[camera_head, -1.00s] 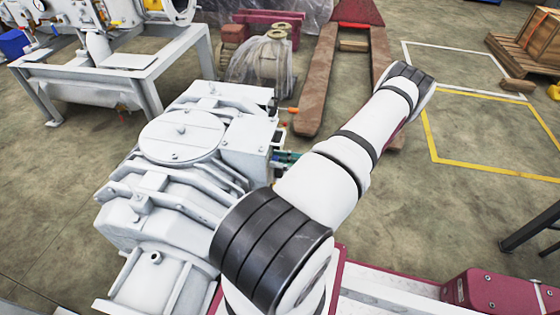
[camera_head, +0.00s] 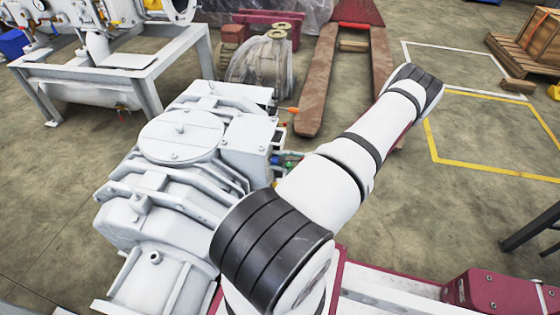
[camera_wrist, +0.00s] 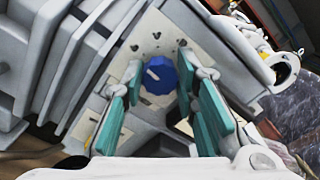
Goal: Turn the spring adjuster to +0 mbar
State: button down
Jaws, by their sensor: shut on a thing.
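The spring adjuster is a blue faceted knob (camera_wrist: 160,76) with a white pointer mark on its face, on a pale plate of the grey vacuum pump (camera_head: 181,135). In the wrist view the pointer mark lies toward the knob's left. My gripper (camera_wrist: 161,80) has teal finger pads on either side of the knob and is shut on it. In the head view the blue knob (camera_head: 275,160) shows small at the pump's right side, with my gripper (camera_head: 285,161) mostly hidden behind my arm. The scale marks are too small to read.
A red pallet jack (camera_head: 318,95) and a plastic-wrapped motor (camera_head: 262,62) stand behind the pump. A white machine on a grey frame (camera_head: 150,95) is at the back left. Open floor lies to the right, with yellow marking lines (camera_head: 470,176).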

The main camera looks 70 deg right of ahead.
jog(key=shift+n, duration=0.5)
jog(key=c, duration=1.5)
grip_release()
jog(key=shift+c, duration=0.2)
jog(key=s+d, duration=0.1)
jog(key=s, duration=1.1)
